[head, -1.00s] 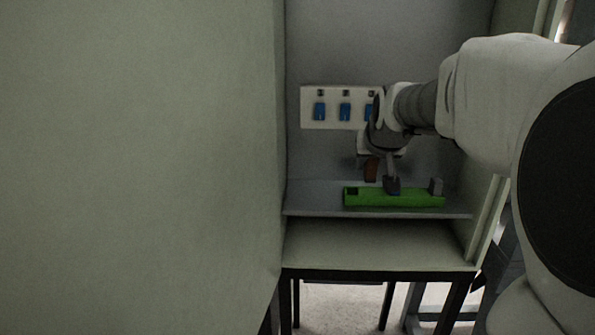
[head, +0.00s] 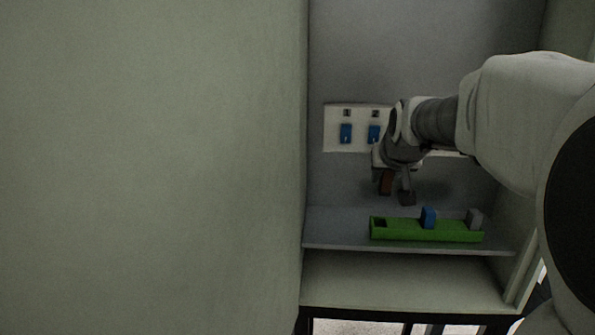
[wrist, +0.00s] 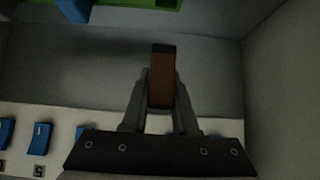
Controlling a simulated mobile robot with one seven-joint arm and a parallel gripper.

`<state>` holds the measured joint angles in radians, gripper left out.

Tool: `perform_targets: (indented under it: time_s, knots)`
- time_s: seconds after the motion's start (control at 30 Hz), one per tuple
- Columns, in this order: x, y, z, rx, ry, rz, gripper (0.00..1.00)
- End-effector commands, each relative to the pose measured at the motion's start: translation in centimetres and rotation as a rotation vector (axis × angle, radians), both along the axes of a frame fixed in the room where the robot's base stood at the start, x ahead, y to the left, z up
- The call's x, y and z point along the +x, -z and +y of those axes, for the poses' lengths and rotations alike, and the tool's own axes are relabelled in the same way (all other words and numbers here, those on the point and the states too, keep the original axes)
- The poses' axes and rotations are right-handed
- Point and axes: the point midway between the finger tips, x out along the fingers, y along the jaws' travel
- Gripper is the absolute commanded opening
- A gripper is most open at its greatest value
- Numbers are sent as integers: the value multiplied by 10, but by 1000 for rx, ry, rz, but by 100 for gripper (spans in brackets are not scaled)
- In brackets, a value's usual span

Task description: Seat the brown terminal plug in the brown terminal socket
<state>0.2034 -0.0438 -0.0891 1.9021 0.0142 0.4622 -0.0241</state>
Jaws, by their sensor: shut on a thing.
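My gripper (wrist: 160,100) is shut on the brown terminal plug (wrist: 162,78), which stands out between the two fingers in the wrist view. In the head view the brown plug (head: 385,182) hangs from my gripper, above and apart from the green rack (head: 400,232). A white panel (head: 334,142) with blue pieces in it is on the back wall. My arm hides the right part of this panel in the head view. I cannot make out a brown socket in either view.
The green rack holds a blue plug (head: 428,217) and a grey block (head: 474,218). It stands on a grey shelf (head: 340,230). Blue pieces (wrist: 40,138) sit in the panel. A large wall (head: 150,170) bounds the left side. The space between rack and panel is free.

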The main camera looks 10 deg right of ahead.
Motion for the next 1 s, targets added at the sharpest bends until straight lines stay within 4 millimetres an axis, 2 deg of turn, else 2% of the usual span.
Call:
perform_targets:
  time_s: [0.27, 0.8, 1.0]
  knots:
    - [-2, 4, 0, 0, 0, 0, 0]
    - [-1, 51, 1, 1, 1, 0, 0]
    - [-1, 58, 1, 0, 1, -1, 0]
